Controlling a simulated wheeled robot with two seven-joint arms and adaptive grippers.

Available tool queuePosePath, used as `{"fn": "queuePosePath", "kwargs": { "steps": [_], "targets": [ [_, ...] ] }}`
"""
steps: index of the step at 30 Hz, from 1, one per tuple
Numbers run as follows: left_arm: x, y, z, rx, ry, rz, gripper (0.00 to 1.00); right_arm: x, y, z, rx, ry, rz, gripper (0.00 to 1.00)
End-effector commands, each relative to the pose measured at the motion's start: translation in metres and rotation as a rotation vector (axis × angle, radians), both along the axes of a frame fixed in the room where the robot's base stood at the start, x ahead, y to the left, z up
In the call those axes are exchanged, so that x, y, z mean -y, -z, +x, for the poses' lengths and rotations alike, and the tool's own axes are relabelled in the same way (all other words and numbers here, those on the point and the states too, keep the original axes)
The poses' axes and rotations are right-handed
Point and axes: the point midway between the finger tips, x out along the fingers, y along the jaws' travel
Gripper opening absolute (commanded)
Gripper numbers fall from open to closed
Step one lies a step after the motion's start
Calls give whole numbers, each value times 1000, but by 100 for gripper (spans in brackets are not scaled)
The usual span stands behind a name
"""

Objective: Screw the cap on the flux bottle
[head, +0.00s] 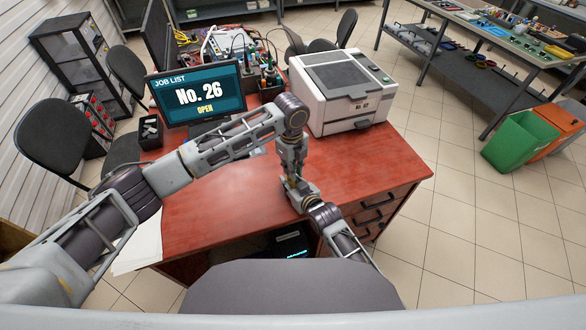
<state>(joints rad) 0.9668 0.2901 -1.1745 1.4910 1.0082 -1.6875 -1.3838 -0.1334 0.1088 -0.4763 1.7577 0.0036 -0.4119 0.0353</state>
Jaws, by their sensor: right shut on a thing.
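My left arm reaches across the desk from the left, and its wrist turns down over the desk's right-middle part. My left gripper (289,177) points down there; its fingers are too small and overlapped to show whether they are open or shut. My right gripper (303,194) comes in low from the lower right and meets it just above the desktop. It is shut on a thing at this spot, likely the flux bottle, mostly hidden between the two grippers. The cap cannot be made out.
The red desk (225,200) is largely clear in front. A monitor (198,95) reading "No. 26 OPEN" and a grey-white printer-like machine (340,90) stand behind my grippers. A small black holder (150,132) is at the left edge. White paper (140,248) lies at the front left.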

Motion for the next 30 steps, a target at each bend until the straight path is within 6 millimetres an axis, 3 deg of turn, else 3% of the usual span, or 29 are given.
{"fn": "queuePosePath", "kwargs": {
  "steps": [15,25,30],
  "targets": [
    [-1,-35,1,1,-1,0,14,0,0,0,1,0,0,0],
    [-1,-40,0,1,-1,1,14,0,0,0,1,0,0,0],
    [-1,-38,-1,-3,-1,0,33,0,0,0,1,0,0,0]
  ]
}}
